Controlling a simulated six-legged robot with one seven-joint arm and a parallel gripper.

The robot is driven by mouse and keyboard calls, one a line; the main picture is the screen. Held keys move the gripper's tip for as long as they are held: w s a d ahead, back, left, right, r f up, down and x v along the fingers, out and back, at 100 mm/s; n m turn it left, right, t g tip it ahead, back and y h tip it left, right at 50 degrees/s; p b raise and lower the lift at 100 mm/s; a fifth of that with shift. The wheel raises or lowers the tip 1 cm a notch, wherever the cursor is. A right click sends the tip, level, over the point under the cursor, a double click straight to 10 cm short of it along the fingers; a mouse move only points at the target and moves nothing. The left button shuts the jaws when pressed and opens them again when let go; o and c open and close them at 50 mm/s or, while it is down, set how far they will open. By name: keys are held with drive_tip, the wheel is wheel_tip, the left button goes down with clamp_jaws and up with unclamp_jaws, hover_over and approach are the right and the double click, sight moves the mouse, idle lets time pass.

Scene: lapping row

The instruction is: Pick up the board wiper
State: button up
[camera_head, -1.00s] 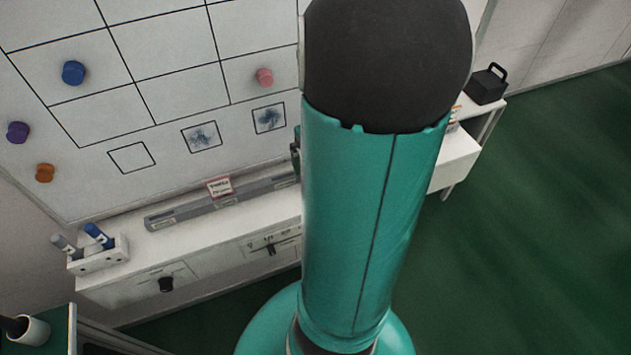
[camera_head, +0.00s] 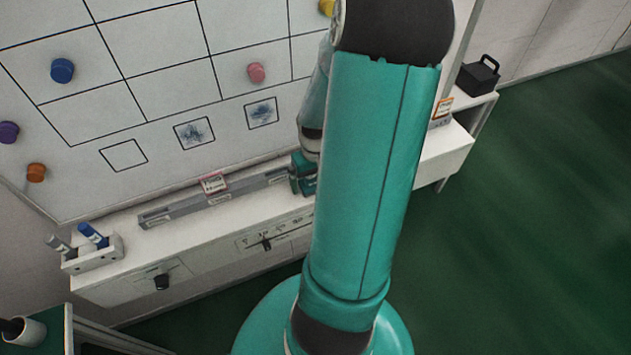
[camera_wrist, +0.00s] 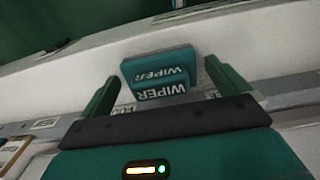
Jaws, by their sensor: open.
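The board wiper (camera_wrist: 158,74) is a teal block with white "WIPER" lettering on two faces. In the wrist view it sits by the grey rail, between and just beyond my two fingers. My gripper (camera_wrist: 168,88) is open, with one dark green finger to each side of the wiper and a gap on both sides. In the head view my gripper (camera_head: 303,172) shows only in part beside my arm, low over the shelf at the board's foot. My arm hides the wiper there, or I cannot tell it from the gripper.
The whiteboard (camera_head: 150,105) with coloured magnets stands behind a white shelf (camera_head: 200,245). A grey rail (camera_head: 240,190) runs along the shelf and carries a small sign (camera_head: 213,184). A marker holder (camera_head: 92,252) stands at left. A black box (camera_head: 478,76) stands at right.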

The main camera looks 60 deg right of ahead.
drive_tip(key=shift+c, duration=0.4)
drive_tip(key=c, duration=0.9)
drive_tip(key=shift+c, duration=0.2)
drive_tip(key=shift+r, duration=0.15)
drive_tip(key=shift+r, duration=0.25)
wheel_tip(320, 180, up, 2)
drive_tip(key=shift+d, duration=0.1)
drive_tip(key=s+r, duration=0.1)
drive_tip(key=r, duration=0.1)
drive_tip(key=s+d+r, duration=0.2)
drive_tip(key=r, duration=0.1)
drive_tip(key=shift+s+d+r, duration=0.1)
drive_tip(key=shift+s+r, duration=0.2)
drive_tip(key=shift+s, duration=0.1)
drive_tip(key=s+d+r, duration=0.4)
drive_tip(key=s, duration=0.4)
drive_tip(key=shift+s+d+r, duration=0.15)
drive_tip(key=shift+d+r, duration=0.15)
drive_tip(key=shift+r, duration=0.05)
